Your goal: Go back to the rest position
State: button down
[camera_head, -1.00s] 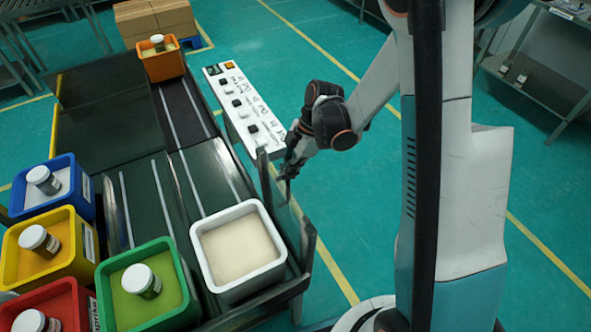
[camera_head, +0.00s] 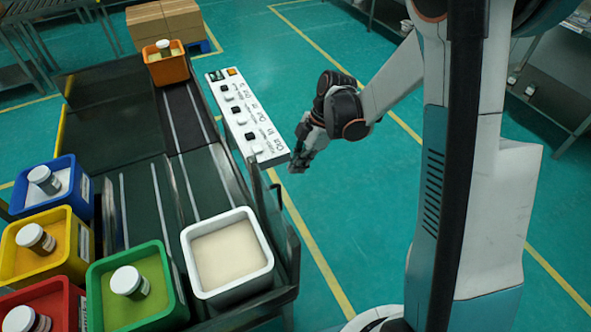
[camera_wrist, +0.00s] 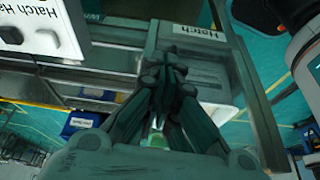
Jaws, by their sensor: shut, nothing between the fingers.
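My gripper (camera_head: 298,165) is shut and empty. In the head view it hangs over the green floor, just right of the near end of the white control panel (camera_head: 246,118). It points down and to the left, apart from the conveyor side. In the wrist view my gripper (camera_wrist: 168,62) has its fingertips together, in front of a grey surface with a "Hatch" label (camera_wrist: 198,32). Part of the white panel with a larger label (camera_wrist: 40,38) shows at the upper left there.
A conveyor (camera_head: 205,185) carries a white bin (camera_head: 187,240) of pale powder and an orange bin (camera_head: 180,70). Blue (camera_head: 80,205), yellow (camera_head: 88,235), green (camera_head: 178,285) and red (camera_head: 68,310) bins with jars stand at the left. The floor (camera_head: 345,215) to the right is open.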

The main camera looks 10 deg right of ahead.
jog(key=p+v, duration=0.1)
jog(key=v, duration=0.4)
jog(key=shift+w+d+r, duration=0.15)
jog(key=shift+d+r, duration=0.05)
jog(key=shift+r, duration=0.15)
jog(key=shift+r, duration=0.1)
jog(key=s+d+r+m+t+h, duration=0.2)
jog(key=s+r+m+t+h, duration=0.2)
jog(key=s+r+m, duration=1.2)
jog(key=shift+s+d+r+m+t, duration=0.15)
jog(key=shift+s+r+m+t, duration=0.15)
jog(key=shift+s+m+t, duration=1.2)
jog(key=shift+w, duration=0.15)
